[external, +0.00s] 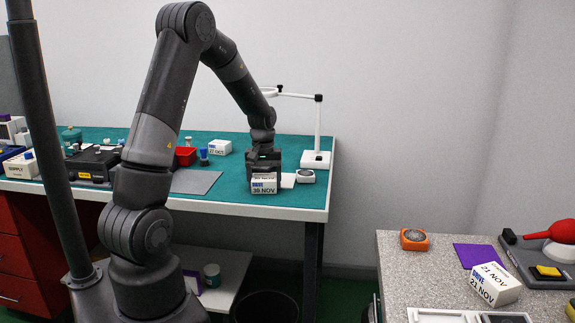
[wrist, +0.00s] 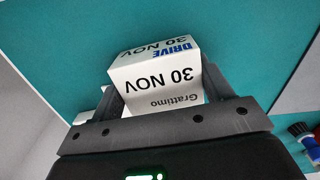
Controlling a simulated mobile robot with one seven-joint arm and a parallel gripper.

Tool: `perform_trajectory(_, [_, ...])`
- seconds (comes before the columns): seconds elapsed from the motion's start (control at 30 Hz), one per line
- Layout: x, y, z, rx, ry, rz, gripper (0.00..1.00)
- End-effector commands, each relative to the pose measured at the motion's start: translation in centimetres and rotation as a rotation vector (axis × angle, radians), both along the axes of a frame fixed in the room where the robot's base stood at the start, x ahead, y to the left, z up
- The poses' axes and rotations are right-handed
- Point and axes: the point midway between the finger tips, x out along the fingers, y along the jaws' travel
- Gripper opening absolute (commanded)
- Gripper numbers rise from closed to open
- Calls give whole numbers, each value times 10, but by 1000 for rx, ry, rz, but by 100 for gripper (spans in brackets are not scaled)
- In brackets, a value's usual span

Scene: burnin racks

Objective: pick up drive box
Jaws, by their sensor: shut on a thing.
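A white drive box labelled "DRIVE 30 NOV" (external: 264,185) is held in my gripper (external: 264,174) over the front right part of the green-topped bench (external: 236,170). In the wrist view the box (wrist: 155,76) sits between the two dark fingers of my gripper (wrist: 163,84), which is shut on its sides. Its printed faces show there upside down. I cannot tell whether its underside touches the bench top. Another drive box, marked "21 NOV" (external: 495,285), lies on the speckled counter at the right. A similar white box (external: 220,147) stands further back on the bench.
A white stand (external: 317,155) and a small round-faced device (external: 305,176) are close right of my gripper. A grey mat (external: 190,182), a red box (external: 185,156) and a blue-topped item (external: 204,157) lie left.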

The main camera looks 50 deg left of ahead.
Motion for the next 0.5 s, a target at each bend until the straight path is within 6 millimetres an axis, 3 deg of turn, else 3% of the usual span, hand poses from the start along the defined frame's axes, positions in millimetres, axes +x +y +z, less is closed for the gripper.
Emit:
perform_trajectory(0.17, [1, 0, 16, 1, -3, -1, 46])
perform_trajectory(0.3, [1, 0, 42, 2, -4, 0, 46])
perform_trajectory(0.5, [-4, -47, 68, 1, -3, -6, 46])
